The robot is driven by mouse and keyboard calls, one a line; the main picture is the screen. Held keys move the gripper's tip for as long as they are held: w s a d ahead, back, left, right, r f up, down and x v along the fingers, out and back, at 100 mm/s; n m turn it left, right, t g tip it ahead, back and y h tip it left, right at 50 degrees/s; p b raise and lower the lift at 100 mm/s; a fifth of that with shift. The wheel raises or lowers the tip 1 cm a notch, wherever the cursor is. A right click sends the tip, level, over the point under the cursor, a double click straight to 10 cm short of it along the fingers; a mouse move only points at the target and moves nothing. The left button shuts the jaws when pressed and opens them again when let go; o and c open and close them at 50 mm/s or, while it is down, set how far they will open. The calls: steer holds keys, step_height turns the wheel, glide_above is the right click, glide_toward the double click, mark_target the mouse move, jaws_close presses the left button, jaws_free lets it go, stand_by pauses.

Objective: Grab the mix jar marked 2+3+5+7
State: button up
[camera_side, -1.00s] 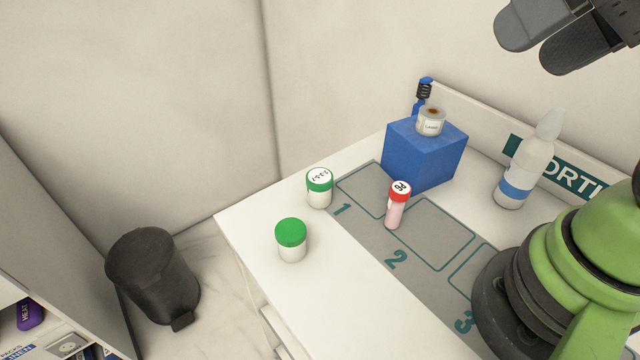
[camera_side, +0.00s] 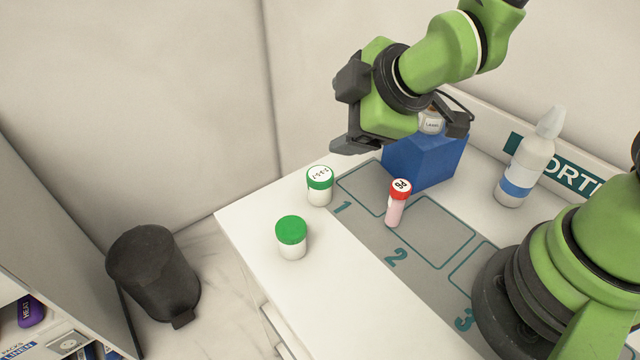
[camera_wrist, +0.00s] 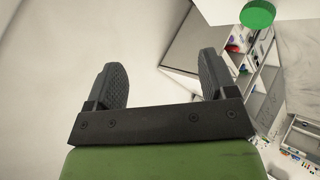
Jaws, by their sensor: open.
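A white jar with a green-rimmed lid and a white label on top (camera_side: 319,187) stands upright near zone 1; the label's small print looks like several digits with plus signs, too small to read surely. A second white jar with a plain green lid (camera_side: 291,237) stands nearer the table's left edge; a green lid also shows at the top of the wrist view (camera_wrist: 258,14). My gripper (camera_wrist: 165,80) is open and empty. In the side view it hangs above the table's back part, in front of the blue box and apart from both jars.
A pink tube with a red cap (camera_side: 398,203) stands by the mat (camera_side: 362,262) zones. A blue box (camera_side: 425,160) bears a small labelled jar (camera_side: 431,122). A spray-type bottle (camera_side: 525,165) stands at right. A black bin (camera_side: 153,275) is on the floor.

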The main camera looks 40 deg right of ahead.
step_height(320, 180, down, 9)
steer(key=n+t+h, duration=0.1)
steer(key=n+h, duration=0.1)
steer(key=n, duration=0.7)
steer(key=n+t, duration=0.3)
steer(key=n, duration=0.8)
glide_toward(326, 193)
steer(key=shift+w+d+f+h, duration=0.1)
steer(key=shift+w+h, duration=0.1)
steer(key=shift+w, duration=0.25)
steer(key=shift+w+d+f+h, duration=0.1)
steer(key=shift+w+h, duration=0.1)
steer(key=shift+w, duration=0.25)
steer(key=shift+s+f+n, duration=0.15)
steer(key=shift+s+n, duration=0.05)
steer(key=shift+n, duration=0.4)
steer(key=shift+s+f+n, duration=0.15)
steer(key=shift+n, duration=0.45)
steer(key=shift+w+f, duration=0.1)
steer(key=shift+w, duration=0.05)
steer(key=shift+t+y, duration=0.3)
steer(key=x, duration=0.9)
steer(key=shift+w+a+f, duration=0.1)
steer(key=shift+w, duration=0.2)
steer(key=shift+c, duration=0.3)
steer(key=c, duration=0.9)
